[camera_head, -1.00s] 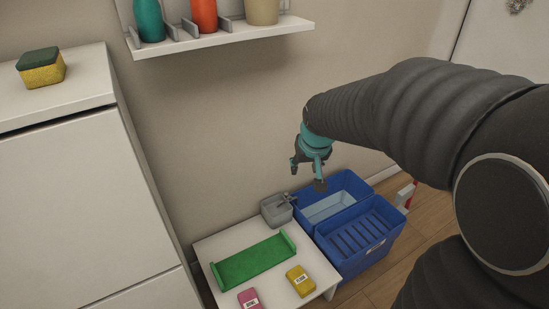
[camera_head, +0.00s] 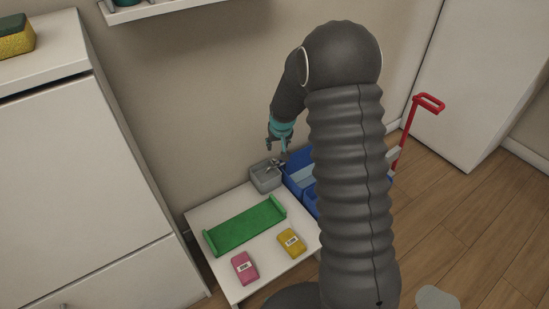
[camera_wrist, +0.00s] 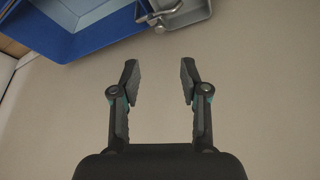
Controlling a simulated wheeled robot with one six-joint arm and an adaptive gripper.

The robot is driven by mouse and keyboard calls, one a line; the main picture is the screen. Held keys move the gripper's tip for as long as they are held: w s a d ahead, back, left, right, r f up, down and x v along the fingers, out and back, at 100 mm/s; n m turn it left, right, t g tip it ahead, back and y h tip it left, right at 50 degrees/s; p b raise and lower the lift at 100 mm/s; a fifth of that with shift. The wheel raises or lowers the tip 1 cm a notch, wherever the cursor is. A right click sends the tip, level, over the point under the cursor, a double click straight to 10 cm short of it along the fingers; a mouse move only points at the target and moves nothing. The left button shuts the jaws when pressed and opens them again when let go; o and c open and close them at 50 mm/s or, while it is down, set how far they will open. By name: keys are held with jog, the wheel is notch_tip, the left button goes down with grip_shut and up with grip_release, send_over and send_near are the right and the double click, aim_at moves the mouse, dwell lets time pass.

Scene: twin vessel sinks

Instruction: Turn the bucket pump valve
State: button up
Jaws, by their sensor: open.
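The pump valve (camera_head: 276,163) is a small metal lever on top of a grey box (camera_head: 264,180) at the back corner of the low white table. Beside it stands the blue bucket (camera_head: 296,181), mostly hidden behind my arm. My gripper (camera_head: 278,153) is just above the grey box and valve in the head view. In the wrist view my gripper (camera_wrist: 160,82) is open and empty, facing bare wall. There the metal valve (camera_wrist: 158,17) shows at the top edge, apart from the fingertips, with the blue bucket (camera_wrist: 85,40) to its left.
The white table (camera_head: 210,215) holds a green tray (camera_head: 245,226), a pink block (camera_head: 244,267) and a yellow block (camera_head: 291,242). A white cabinet (camera_head: 85,165) stands at left. A red handle (camera_head: 408,128) rises right of my arm. A shelf (camera_head: 150,10) hangs above.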

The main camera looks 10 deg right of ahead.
aim_at(274, 159)
jog(key=x, duration=1.2)
jog(key=shift+f, duration=0.35)
